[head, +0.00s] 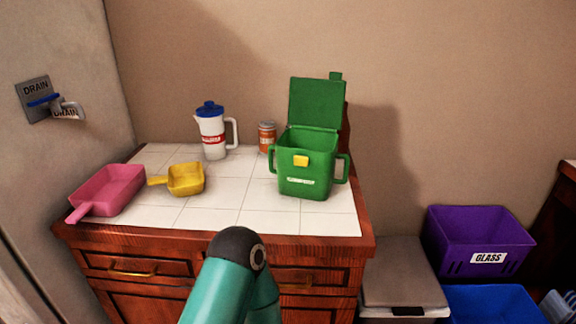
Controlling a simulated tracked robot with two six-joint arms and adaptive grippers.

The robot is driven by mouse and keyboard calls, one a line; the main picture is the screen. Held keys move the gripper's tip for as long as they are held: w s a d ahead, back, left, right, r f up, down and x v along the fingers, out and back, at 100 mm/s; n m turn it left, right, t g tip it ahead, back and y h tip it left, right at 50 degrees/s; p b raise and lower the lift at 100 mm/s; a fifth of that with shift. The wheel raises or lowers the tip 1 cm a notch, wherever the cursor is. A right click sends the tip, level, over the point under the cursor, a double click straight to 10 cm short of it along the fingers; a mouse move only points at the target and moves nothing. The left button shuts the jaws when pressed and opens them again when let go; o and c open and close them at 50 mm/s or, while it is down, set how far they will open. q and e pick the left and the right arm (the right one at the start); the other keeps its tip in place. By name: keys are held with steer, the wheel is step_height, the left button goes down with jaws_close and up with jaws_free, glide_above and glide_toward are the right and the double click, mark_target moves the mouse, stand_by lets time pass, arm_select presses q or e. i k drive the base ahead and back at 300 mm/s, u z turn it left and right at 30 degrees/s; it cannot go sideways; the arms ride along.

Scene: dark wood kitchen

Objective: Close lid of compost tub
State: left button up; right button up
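The green compost tub (307,176) stands upright near the right end of the white tiled counter top. It has a handle on each side and a yellow latch (301,161) on its front. Its green lid (317,102) stands up at the back, so the tub is open. A teal arm link of mine with a dark joint rises at the bottom middle, in front of the cabinet. Neither gripper shows in the head view.
A pink pan (108,190), a yellow scoop (186,179), a white jug (212,135) with a blue lid and an orange can (267,137) share the counter (220,217). A purple crate (480,241) and a blue bin (490,303) stand at right. The counter in front of the tub is clear.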

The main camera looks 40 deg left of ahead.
mark_target(316, 103)
steer(key=u, duration=0.1)
steer(key=k, duration=1.45)
steer(key=u, duration=0.85)
steer(key=i, duration=1.05)
steer(key=u, duration=0.05)
